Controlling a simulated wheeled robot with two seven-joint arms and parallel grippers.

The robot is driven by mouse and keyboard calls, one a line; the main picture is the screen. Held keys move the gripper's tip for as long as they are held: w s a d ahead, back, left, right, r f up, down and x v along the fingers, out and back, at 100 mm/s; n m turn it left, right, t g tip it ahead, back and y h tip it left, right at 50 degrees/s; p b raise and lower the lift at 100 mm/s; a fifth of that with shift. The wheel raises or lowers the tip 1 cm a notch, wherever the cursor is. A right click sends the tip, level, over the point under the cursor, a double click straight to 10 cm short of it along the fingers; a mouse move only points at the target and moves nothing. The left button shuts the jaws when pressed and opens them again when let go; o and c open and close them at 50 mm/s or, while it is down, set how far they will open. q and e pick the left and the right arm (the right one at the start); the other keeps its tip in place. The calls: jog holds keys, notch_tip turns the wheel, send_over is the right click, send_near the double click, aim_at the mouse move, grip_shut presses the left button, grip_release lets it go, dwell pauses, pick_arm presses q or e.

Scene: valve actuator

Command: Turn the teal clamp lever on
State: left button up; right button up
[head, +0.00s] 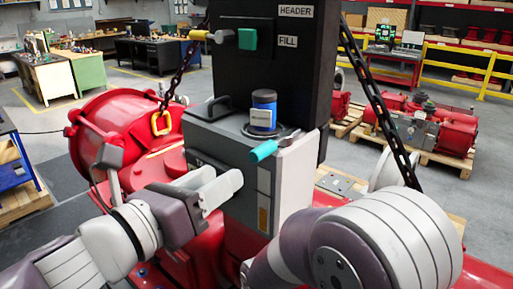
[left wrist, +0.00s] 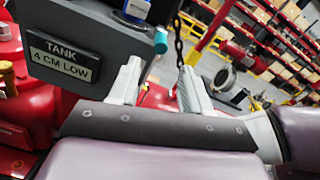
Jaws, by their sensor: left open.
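My left gripper (head: 218,187) is open and empty, in front of the box and below and left of the lever. In the left wrist view my left gripper (left wrist: 160,88) has its fingers well apart, with nothing between them. My right arm fills the lower right of the head view; its gripper is out of sight.
A blue-and-white can (head: 263,110) stands on the box beside the lever. Behind rises a black panel (head: 275,75) with HEADER and FILL labels and a green block (head: 247,39). Chains (head: 380,110) slope down on both sides. A TANK 4 CM LOW plate (left wrist: 61,57) is on the box.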

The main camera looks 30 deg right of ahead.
aim_at(253, 157)
pick_arm(q)
jog(key=p+x, duration=0.5)
jog(key=x, duration=0.5)
jog(key=shift+w+d+r, duration=0.1)
jog(key=shift+d, duration=0.1)
jog(key=shift+w+d, duration=0.2)
jog(key=shift+d, duration=0.3)
